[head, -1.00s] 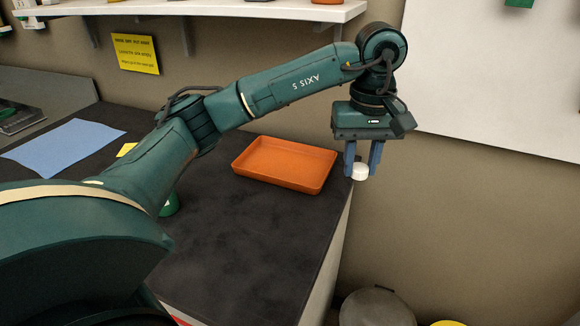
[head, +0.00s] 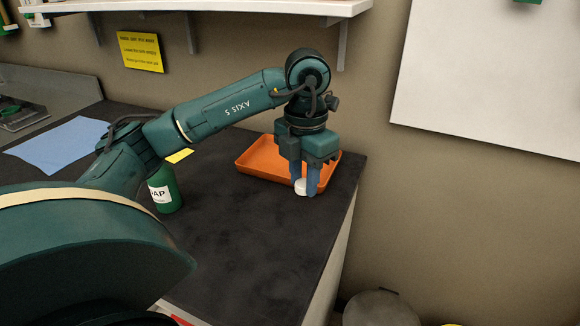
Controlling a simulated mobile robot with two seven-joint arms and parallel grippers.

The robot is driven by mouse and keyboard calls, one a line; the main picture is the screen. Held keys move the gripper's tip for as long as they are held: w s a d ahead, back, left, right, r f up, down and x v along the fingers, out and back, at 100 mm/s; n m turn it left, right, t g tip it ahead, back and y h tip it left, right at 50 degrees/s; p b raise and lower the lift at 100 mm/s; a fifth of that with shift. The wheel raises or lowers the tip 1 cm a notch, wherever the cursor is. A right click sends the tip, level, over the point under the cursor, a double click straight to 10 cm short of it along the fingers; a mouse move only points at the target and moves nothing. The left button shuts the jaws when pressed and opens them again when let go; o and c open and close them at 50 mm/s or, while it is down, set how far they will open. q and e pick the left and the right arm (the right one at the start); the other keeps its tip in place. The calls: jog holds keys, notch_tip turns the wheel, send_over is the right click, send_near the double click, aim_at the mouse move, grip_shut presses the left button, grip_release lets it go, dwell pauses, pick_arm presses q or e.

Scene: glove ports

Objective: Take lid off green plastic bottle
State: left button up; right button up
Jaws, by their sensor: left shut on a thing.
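A green plastic bottle (head: 167,190) with a white label ending in "AP" stands upright on the dark bench. Its top is hidden behind my left arm. My left gripper (head: 306,186) is shut on a white round lid (head: 301,187), held between its blue fingers. The lid is apart from the bottle, well to its right, in front of the orange tray (head: 250,168). I cannot tell how high the lid is above the bench. My right gripper is not in view.
The dark bench (head: 255,250) is clear in its middle and front, with its right edge near the gripper. A white shelf (head: 220,6) hangs above. A round bin (head: 380,308) stands on the floor.

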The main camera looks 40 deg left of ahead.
pick_arm(q)
jog(key=s+a+f+n+b, duration=0.1)
jog(key=s+a+n, duration=0.2)
jog(key=n, duration=0.9)
jog(key=s+a+f+n, duration=0.1)
jog(key=s+a+n, duration=0.25)
jog(key=n, duration=0.85)
jog(key=w+a+p, duration=0.1)
jog(key=w, duration=0.5)
jog(key=w+a+f+p, duration=0.1)
jog(key=w+a, duration=0.1)
jog(key=w, duration=0.4)
jog(key=w+a+f+p, duration=0.1)
jog(key=w+a+p, duration=0.1)
jog(key=w, duration=0.4)
jog(key=shift+w+a, duration=0.1)
jog(key=shift+a, duration=0.05)
notch_tip(320, 180, down, 4)
jog(key=shift+f+p, duration=0.15)
jog(key=shift+p, duration=0.3)
jog(key=shift+w+f, duration=0.2)
jog(key=shift+f, duration=0.05)
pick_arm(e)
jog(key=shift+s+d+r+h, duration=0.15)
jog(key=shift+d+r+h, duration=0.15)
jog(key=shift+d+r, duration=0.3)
